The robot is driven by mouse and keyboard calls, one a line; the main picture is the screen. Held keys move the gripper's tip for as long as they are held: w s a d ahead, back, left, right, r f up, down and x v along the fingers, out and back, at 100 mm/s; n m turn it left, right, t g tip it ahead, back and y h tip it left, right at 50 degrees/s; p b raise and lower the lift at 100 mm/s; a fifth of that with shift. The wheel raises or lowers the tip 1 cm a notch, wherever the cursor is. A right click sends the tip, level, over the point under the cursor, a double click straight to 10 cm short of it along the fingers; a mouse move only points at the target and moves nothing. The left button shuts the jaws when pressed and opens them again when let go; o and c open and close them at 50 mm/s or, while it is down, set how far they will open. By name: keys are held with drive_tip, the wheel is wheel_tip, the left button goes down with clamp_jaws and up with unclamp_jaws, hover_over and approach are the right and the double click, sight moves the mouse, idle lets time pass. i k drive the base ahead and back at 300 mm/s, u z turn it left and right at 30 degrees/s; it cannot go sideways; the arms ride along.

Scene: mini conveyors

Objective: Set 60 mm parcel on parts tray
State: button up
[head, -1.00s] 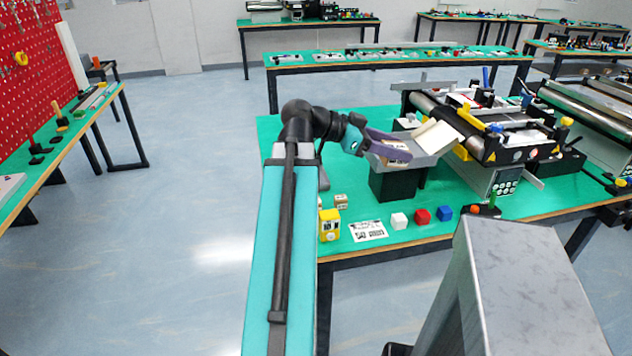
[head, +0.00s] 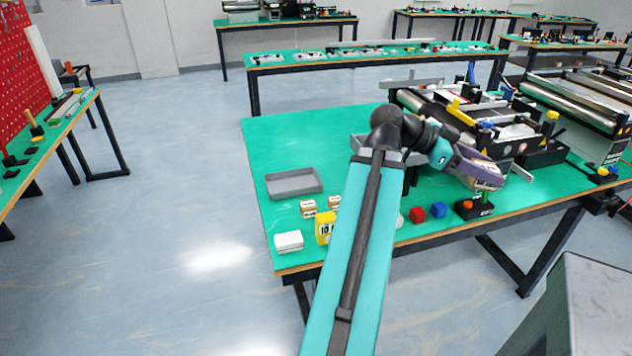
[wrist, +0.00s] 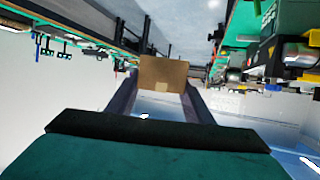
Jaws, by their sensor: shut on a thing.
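My gripper (head: 485,178) is shut on a brown cardboard parcel (wrist: 162,73) with a strip of lighter tape. The parcel sits between the two purple fingers in the wrist view. In the head view my gripper is raised over the right part of the green table, in front of the conveyor, and its fingers largely hide the parcel. A shallow grey tray (head: 294,184), which looks like the parts tray, lies empty on the left part of the table, well to the left of my gripper.
Two small cardboard boxes (head: 308,209), a yellow block (head: 325,228) and a white box (head: 288,242) stand near the tray. The conveyor (head: 470,118) is at the back right. Table behind the tray is clear.

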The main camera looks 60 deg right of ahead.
sight(294, 186)
drive_tip(key=z, duration=0.45)
drive_tip(key=k, duration=1.35)
drive_tip(key=z, duration=0.3)
drive_tip(key=i, duration=1)
drive_tip(key=u, duration=0.4)
drive_tip(key=i, duration=0.55)
drive_tip(key=u, duration=0.65)
drive_tip(key=i, duration=0.4)
drive_tip(key=u, duration=0.05)
